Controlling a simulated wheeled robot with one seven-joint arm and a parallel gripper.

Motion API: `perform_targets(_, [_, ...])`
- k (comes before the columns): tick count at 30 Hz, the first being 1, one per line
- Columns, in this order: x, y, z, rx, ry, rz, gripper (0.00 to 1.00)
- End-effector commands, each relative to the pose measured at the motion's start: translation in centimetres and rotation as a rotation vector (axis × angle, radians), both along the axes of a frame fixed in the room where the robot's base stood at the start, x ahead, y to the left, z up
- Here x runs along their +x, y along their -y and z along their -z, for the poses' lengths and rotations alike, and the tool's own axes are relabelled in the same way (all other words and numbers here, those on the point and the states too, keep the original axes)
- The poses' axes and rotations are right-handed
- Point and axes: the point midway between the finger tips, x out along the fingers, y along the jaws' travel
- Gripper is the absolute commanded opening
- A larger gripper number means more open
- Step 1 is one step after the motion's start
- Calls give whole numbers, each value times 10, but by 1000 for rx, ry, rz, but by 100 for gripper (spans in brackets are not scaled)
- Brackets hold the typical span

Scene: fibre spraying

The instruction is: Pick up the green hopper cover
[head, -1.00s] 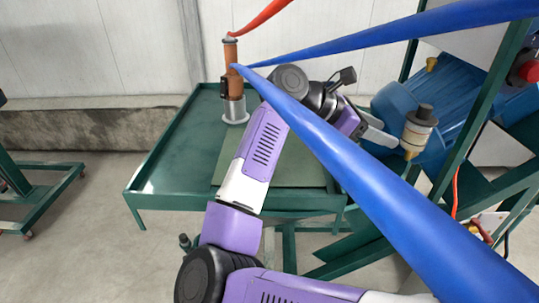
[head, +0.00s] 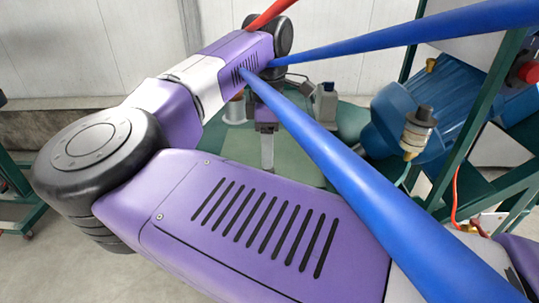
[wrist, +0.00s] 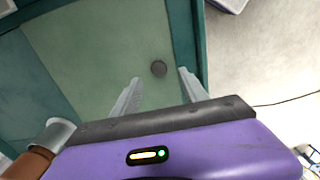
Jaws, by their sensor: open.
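The green hopper cover (wrist: 100,50) is a flat, light green panel lying on the dark green table. A small round grey knob (wrist: 159,68) stands on it. In the head view part of the cover (head: 302,166) shows behind my arm, and the knob is hidden. My gripper (wrist: 159,78) is open and empty, pointing down over the cover. In the wrist view the knob appears between the two fingertips, close to the cover's right edge. I cannot tell how high the fingers are above it.
The green table (wrist: 190,35) has a raised rim. A brown cylinder with a grey collar (wrist: 40,155) stands at the wrist view's lower left. Blue hoses (head: 340,165) cross in front of my arm. A blue machine (head: 400,115) and green frame (head: 462,130) stand at right.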

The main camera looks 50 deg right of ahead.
Motion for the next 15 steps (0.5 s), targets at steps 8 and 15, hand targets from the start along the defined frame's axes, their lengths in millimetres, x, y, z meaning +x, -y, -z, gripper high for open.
perform_targets(8, [-2,2,38,-2,-5,0,52])
perform_targets(15, [-1,2,49,-2,-1,0,52])
